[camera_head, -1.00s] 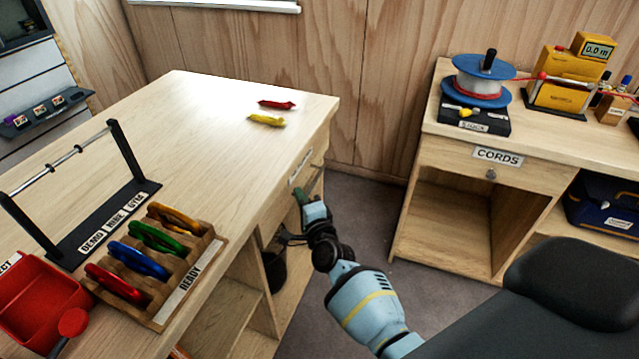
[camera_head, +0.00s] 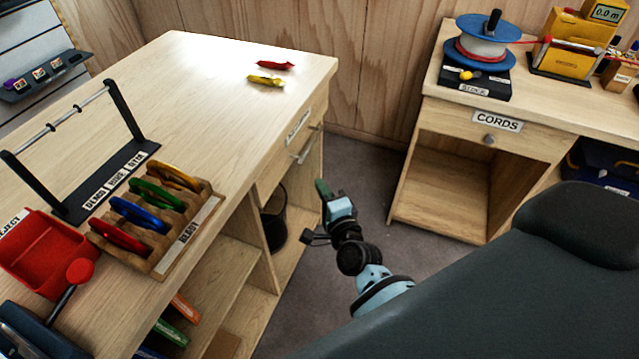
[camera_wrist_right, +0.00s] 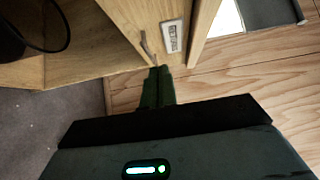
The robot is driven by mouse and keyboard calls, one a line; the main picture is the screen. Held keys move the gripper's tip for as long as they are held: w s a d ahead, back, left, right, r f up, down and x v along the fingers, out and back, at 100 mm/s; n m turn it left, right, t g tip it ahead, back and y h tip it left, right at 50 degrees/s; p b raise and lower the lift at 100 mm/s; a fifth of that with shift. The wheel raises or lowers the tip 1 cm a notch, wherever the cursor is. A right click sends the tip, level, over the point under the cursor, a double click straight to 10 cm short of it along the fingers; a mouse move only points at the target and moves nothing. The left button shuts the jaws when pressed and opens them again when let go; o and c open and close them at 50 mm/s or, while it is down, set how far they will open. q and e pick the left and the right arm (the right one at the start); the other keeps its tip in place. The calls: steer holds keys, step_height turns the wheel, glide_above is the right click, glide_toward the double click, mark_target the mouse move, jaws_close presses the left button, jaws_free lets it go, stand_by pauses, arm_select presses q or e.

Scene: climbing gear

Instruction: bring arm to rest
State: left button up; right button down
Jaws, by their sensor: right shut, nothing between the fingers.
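My right gripper (camera_head: 322,190) hangs in the gap between the left workbench (camera_head: 330,75) and the CORDS cabinet. Its green fingers are shut and empty. In the right wrist view the closed fingers (camera_wrist_right: 158,88) point toward the drawer's handle and label, apart from them as far as I can tell. In the head view the gripper is below and right of the drawer handle (camera_head: 308,147). My left gripper does not show in either view.
The left workbench holds a rack of coloured carabiners (camera_head: 165,205), a black stand (camera_head: 125,165), a red bin (camera_head: 45,255), and red and yellow pieces. A black bin (camera_head: 273,222) stands under it. The CORDS cabinet (camera_head: 440,125) carries a cord spool (camera_head: 484,45). Grey floor (camera_head: 365,175) lies between.

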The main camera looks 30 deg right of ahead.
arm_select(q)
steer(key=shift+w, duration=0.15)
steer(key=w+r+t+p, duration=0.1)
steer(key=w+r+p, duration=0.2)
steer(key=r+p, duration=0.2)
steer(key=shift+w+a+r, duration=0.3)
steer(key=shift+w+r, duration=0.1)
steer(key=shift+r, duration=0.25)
arm_select(e)
steer(key=s+a+f+n+g+y, duration=0.1)
steer(key=s+f+n+g, duration=0.2)
steer(key=s+n, duration=0.4)
steer(key=s+a+f+n+g+y, duration=0.1)
steer(key=s+f+n+g, duration=0.2)
steer(key=s, duration=1.4)
steer(key=s+a+f+n+g+y, duration=0.1)
steer(key=s+a+f+n+g, duration=0.1)
steer(key=s+n, duration=0.9)
step_height(320, 180, down, 3)
steer(key=shift+s+r+g+y, duration=0.2)
steer(key=shift+s+g+y, duration=0.1)
steer(key=shift+s+g, duration=0.4)
steer(key=shift+s, duration=0.1)
